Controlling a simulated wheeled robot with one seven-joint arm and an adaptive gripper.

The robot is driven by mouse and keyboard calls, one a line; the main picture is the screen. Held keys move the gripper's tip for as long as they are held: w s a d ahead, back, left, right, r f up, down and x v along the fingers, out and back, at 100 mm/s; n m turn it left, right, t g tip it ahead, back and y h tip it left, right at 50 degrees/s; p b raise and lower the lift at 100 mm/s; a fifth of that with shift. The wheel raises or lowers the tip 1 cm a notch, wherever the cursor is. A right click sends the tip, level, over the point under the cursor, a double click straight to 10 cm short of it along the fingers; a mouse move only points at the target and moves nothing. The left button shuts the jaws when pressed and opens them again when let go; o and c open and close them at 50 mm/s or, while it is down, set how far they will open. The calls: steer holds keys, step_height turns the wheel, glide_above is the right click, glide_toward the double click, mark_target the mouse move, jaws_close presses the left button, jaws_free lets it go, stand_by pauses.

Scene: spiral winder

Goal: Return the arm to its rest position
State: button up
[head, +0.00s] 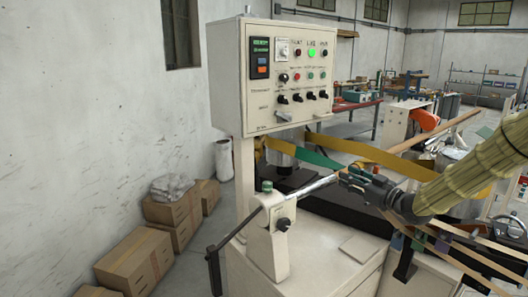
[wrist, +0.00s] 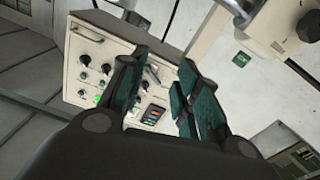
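My arm, in a ribbed straw-coloured sleeve, reaches in from the right edge of the head view. My gripper (head: 352,178) is dark and hangs in front of the winder, below and right of the control box (head: 270,75). In the head view it overlaps the end of a silver rod (head: 312,190); I cannot tell from there whether they touch. In the wrist view the teal-padded fingers of my gripper (wrist: 162,72) stand apart with a gap between them. Nothing is held; the control box (wrist: 88,60) shows behind them.
A beige post (head: 268,238) with a green button and black lever stands left of my gripper. Yellow and green strips (head: 350,150) pass behind. Cardboard boxes (head: 140,262) line the left wall. Several narrow strips (head: 465,240) run below my arm at right.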

steer(key=s+a+f+m+g+h, duration=0.2)
steer(key=s+f, duration=0.4)
steer(key=f, duration=0.6)
steer(key=s+a+f+m+g+h, duration=0.15)
steer(key=s+f, duration=0.35)
steer(key=f, duration=0.6)
steer(key=s+a+f+m+g+h, duration=0.1)
steer(key=s+a+f+m+h, duration=0.35)
steer(key=f, duration=0.75)
steer(key=s+d+f+g, duration=0.1)
steer(key=s+f+g, duration=0.2)
steer(key=s+f, duration=0.6)
steer(key=s+f+g, duration=0.2)
steer(key=s+f, duration=0.2)
steer(key=s, duration=0.9)
steer(key=s+d+f+m+g+h, duration=0.1)
steer(key=s+f+g+h, duration=0.15)
steer(key=s, duration=0.85)
steer(key=s+d+f+m+g+h, duration=0.1)
steer(key=s+f+g, duration=0.15)
steer(key=s, duration=0.85)
step_height(320, 180, down, 9)
steer(key=b, duration=1)
steer(key=shift+w+a, duration=0.2)
steer(key=shift+w, duration=0.2)
steer(key=shift+o, duration=0.4)
steer(key=shift+f+y, duration=0.15)
steer(key=shift+y, duration=0.1)
